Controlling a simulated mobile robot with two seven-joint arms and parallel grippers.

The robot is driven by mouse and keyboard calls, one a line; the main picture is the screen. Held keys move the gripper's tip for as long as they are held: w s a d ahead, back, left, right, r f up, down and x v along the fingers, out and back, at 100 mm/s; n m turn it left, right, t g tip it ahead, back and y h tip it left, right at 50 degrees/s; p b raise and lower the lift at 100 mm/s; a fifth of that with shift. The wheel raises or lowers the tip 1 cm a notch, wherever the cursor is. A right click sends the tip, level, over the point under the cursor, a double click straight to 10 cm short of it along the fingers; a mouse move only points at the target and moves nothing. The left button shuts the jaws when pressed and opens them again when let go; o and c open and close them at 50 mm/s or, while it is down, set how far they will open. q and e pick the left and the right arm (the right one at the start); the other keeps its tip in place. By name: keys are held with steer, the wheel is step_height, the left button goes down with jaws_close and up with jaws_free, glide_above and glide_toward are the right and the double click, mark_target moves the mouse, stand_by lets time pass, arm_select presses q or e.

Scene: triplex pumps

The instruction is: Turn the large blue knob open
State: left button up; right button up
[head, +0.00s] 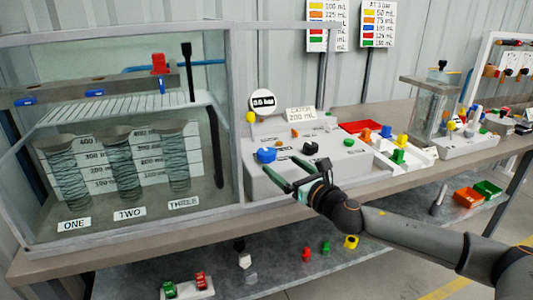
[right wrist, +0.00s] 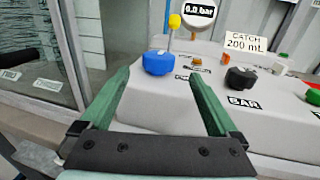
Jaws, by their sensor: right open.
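The large blue knob (head: 266,155) sits on the left part of the sloped grey console (head: 335,178). In the right wrist view the blue knob (right wrist: 158,62) lies just beyond and between the green fingertips. My right gripper (head: 282,167) is open, with its two green fingers spread and pointing at the knob from the front right. In the right wrist view the right gripper (right wrist: 155,80) holds nothing, and a gap seems to stay between the fingertips and the knob. My left gripper is not in view.
A round gauge (head: 262,102) reading "0.0 bar" stands behind the knob, with a yellow knob (right wrist: 175,21) beside it. A black knob (head: 310,148) sits to the right on the console. The glass tank (head: 232,110) with metal posts stands close on the left.

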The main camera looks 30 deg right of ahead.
mark_target(272, 158)
steer(key=shift+w+r, duration=0.15)
steer(key=shift+w, duration=0.35)
steer(key=w, duration=0.6)
steer(key=shift+p, duration=0.4)
steer(key=shift+w, duration=0.7)
steer(key=shift+c, duration=0.4)
